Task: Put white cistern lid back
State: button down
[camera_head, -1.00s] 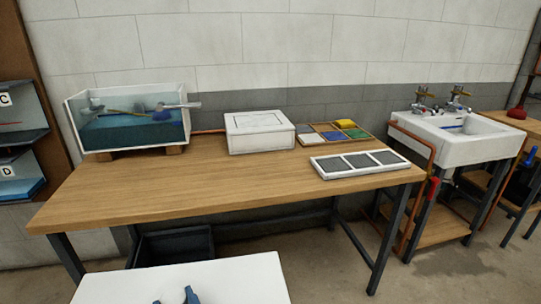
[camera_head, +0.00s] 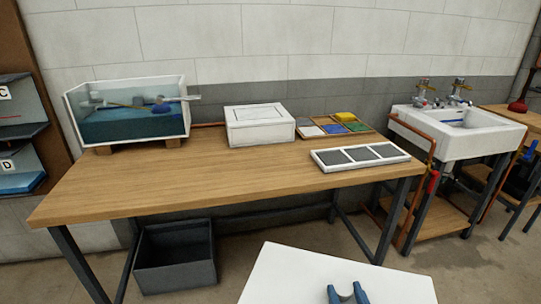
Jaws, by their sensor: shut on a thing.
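The white cistern lid (camera_head: 285,278) is a flat white panel at the bottom of the view, in front of the bench. My gripper (camera_head: 347,291) shows its blue fingertips over the lid's lower part and is shut on it; the exact grip is cut off by the picture's bottom edge. The cistern (camera_head: 187,124) is a clear-fronted white tank with an open top at the bench's back left. It holds blue water, a brass rod and a blue float, and stands on wooden blocks. The lid is well apart from it.
The wooden bench (camera_head: 215,180) has a clear front left. On it are a white box (camera_head: 260,134), a tray of coloured pieces (camera_head: 368,130) and a white three-panel frame (camera_head: 322,163). A dark bin (camera_head: 176,275) stands below. A sink (camera_head: 470,150) with a copper pipe is at right.

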jog(key=shift+m+h, duration=0.5)
jog(key=shift+h, duration=0.3)
jog(key=d, duration=0.1)
jog(key=s+d, duration=0.1)
jog(key=d, duration=0.1)
jog(key=d+f, duration=0.1)
jog(key=shift+s+d, duration=0.15)
jog(key=shift+d, duration=0.2)
jog(key=s+f, duration=0.4)
jog(key=f, duration=0.1)
jog(key=shift+s+f, duration=0.3)
jog(key=shift+s, duration=0.1)
jog(key=shift+d, duration=0.1)
